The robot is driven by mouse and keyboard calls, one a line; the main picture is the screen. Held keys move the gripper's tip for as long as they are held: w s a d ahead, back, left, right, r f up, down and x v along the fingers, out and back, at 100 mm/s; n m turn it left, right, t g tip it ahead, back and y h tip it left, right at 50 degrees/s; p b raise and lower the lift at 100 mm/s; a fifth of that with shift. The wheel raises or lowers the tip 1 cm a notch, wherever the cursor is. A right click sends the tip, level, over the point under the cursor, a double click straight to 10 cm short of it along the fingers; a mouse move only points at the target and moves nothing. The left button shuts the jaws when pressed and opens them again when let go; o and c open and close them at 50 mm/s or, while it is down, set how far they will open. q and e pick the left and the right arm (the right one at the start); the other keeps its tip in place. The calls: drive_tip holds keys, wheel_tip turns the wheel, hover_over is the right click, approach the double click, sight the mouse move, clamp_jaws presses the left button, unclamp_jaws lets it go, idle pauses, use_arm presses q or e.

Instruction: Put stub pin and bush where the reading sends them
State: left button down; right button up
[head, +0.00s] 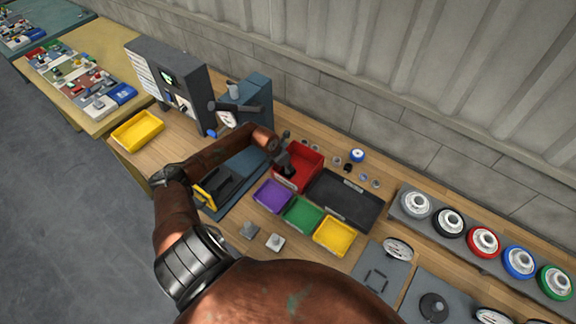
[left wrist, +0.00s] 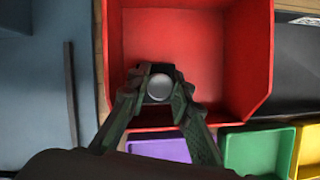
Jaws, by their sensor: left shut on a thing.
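My left gripper (head: 285,150) is over the red bin (head: 318,160). In the left wrist view the gripper (left wrist: 158,88) is shut on a small part (left wrist: 159,87) with a plain round pale-grey end. No hole shows in that end; I cannot tell for sure whether it is the stub pin or the bush. The part shows against the open inside of the red bin (left wrist: 200,35); its lower end is hidden. A dark grey cabinet (head: 190,60) with a small green-lit screen (head: 168,78) stands at the back left; the reading is too small to read. My right gripper is not in view.
Purple (head: 272,196), green (head: 303,213) and yellow (head: 334,236) bins stand in front of the red one, with a black tray (head: 345,205) to its right. Two small grey pieces lie on the wood nearby. A blue-grey machine (head: 247,93) stands behind my forearm. Several wheel-like parts line the right.

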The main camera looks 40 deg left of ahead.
use_arm(q)
drive_tip(key=c, duration=2)
unclamp_jaws()
drive_tip(key=shift+s+a+r, duration=0.1)
drive_tip(key=shift+s+r, duration=0.05)
drive_tip(key=shift+r, duration=0.3)
drive_tip(key=s+r, duration=0.1)
drive_tip(key=r, duration=0.1)
drive_tip(key=s+r, duration=0.1)
drive_tip(key=shift+s+a+r+b, duration=0.2)
drive_tip(key=shift+s+r+b, duration=0.1)
drive_tip(key=shift+s+r, duration=0.05)
drive_tip(key=s, duration=0.3)
drive_tip(key=s+a, duration=0.1)
drive_tip(key=s, duration=0.3)
drive_tip(key=s+b, duration=0.1)
drive_tip(key=s, duration=0.2)
drive_tip(key=shift+s+a, duration=0.25)
drive_tip(key=shift+s, duration=0.15)
